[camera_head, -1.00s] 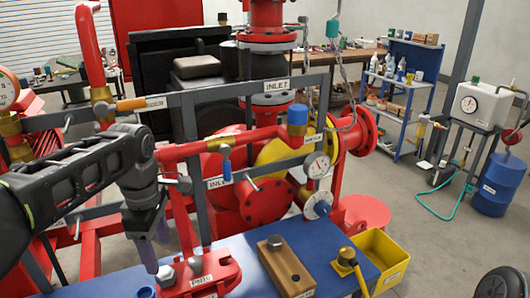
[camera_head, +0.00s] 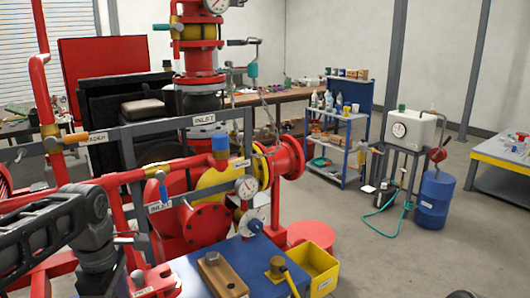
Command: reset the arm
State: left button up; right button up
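My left arm (camera_head: 50,228) comes in from the left in the head view, its dark links bent down at the wrist.
The red pump skid with its pressure gauge (camera_head: 247,187) stands right beside the arm. A wooden block (camera_head: 222,277) and a yellow bin (camera_head: 312,268) are to the right. A blue drum (camera_head: 435,200) stands farther off.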

pick_arm(q)
jog(key=w+d+f+m+h, duration=0.15)
jog(key=d+f+m, duration=0.45)
jog(key=f, duration=0.7)
jog(key=d+f+m+h, duration=0.2)
jog(key=d+f+m, duration=0.2)
jog(key=d+f, duration=0.7)
jog(key=s+d+f+m, duration=0.3)
jog(key=s+f+m, duration=0.1)
jog(key=s+f, duration=0.4)
jog(key=s+d+f+m, duration=0.3)
jog(key=s+f, duration=0.5)
jog(key=f, duration=0.2)
jog(key=shift+d+f+m, duration=0.2)
jog(key=shift+d+m, duration=0.1)
jog(key=shift+m, duration=0.1)
jog(key=shift+h, duration=0.25)
jog(key=shift+a, duration=0.1)
